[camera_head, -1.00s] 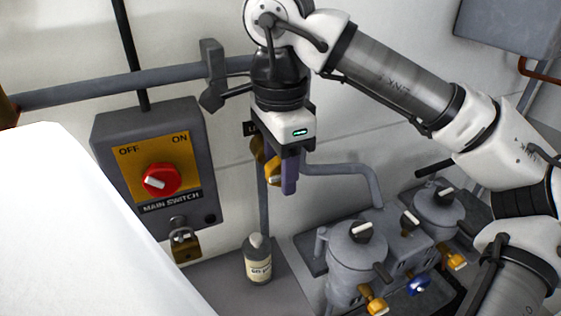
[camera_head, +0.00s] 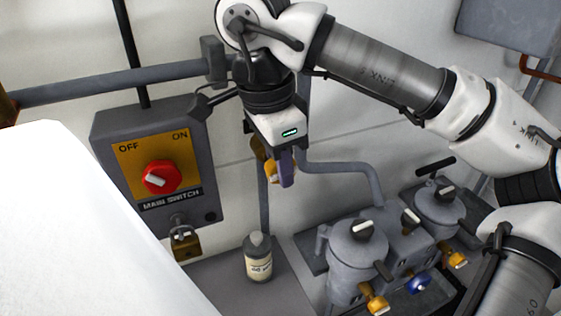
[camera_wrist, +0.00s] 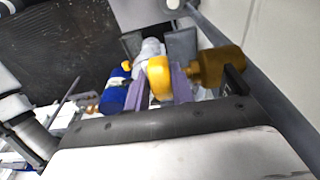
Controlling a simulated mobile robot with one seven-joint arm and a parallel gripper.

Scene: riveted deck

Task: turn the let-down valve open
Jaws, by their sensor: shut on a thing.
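The let-down valve has a yellow handle (camera_head: 271,172) on the pipe by the wall, right of the main switch box. In the wrist view, the yellow handle (camera_wrist: 158,78) sits between my purple fingers, with a brass-yellow valve body (camera_wrist: 212,66) just to the right. My gripper (camera_head: 281,171) is shut on the handle, pointing down, and it also shows in the wrist view (camera_wrist: 160,88). My wrist and fingers hide part of the valve in the head view, so its exact turn is hard to read.
A main switch box (camera_head: 160,165) with a red knob and a padlock (camera_head: 185,243) is at left. A labelled bottle (camera_head: 258,258) stands below the valve. Grey filter canisters (camera_head: 355,255) with yellow and blue taps are at lower right. A grey pipe (camera_head: 345,167) runs right.

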